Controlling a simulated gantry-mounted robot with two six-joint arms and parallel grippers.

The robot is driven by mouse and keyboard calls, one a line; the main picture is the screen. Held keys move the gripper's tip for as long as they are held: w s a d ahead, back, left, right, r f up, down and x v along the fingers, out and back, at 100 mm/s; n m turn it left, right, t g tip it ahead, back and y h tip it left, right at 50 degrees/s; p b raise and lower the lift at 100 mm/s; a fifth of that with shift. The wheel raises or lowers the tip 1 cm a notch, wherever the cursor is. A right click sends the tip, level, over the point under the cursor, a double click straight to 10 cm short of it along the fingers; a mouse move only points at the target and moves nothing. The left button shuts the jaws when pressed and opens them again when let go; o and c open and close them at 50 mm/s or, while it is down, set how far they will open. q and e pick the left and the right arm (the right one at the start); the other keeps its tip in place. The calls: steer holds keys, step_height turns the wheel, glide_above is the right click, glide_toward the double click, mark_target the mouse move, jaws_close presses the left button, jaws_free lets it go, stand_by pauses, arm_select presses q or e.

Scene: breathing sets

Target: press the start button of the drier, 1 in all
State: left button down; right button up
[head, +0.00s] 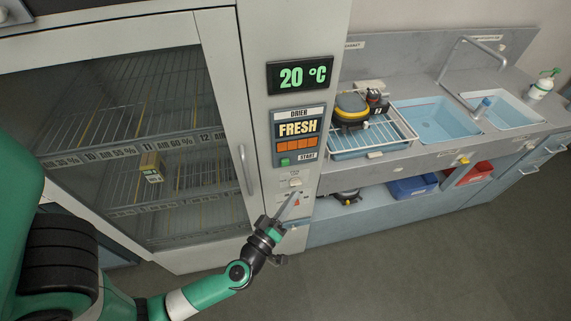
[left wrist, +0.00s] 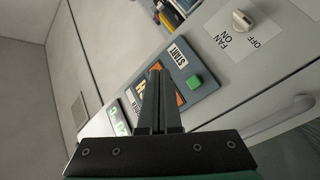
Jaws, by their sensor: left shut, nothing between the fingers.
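The drier (head: 220,30) is a tall pale cabinet with a glass door. Its control panel reads "DRIER FRESH" above a row of orange blocks. The green start button (head: 285,161) sits at the lower left of this panel, beside a "START" label. In the left wrist view the start button (left wrist: 195,82) is to the right of my fingers. My left gripper (head: 298,195) is shut and empty, with its tips below the panel near the fan knob. In the left wrist view the left gripper (left wrist: 157,68) overlaps the panel in the picture; I cannot tell the gap. My right gripper is not in view.
The white fan knob (head: 296,182) is just under the panel, and the door handle (head: 245,170) is to its left. A display (head: 300,75) reads 20 °C above. A counter with a dish rack (head: 400,127) and blue sinks (head: 437,118) stands to the right.

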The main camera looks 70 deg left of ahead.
mark_target(289, 163)
arm_select(q)
steer(key=w+a, duration=0.1)
steer(key=a, duration=0.7)
steer(key=shift+a, duration=0.3)
stand_by(1.7)
steer(key=shift+w+a, duration=0.1)
steer(key=shift+a, duration=0.3)
steer(key=shift+a, duration=0.55)
stand_by(0.6)
steer(key=shift+d, duration=0.95)
steer(key=shift+d, duration=0.1)
steer(key=shift+s+d+p, duration=0.2)
steer(key=shift+d+p, duration=0.05)
steer(key=shift+d, duration=0.95)
steer(key=shift+s+d+p, duration=0.15)
steer(key=shift+d+p, duration=0.1)
steer(key=shift+d, duration=0.95)
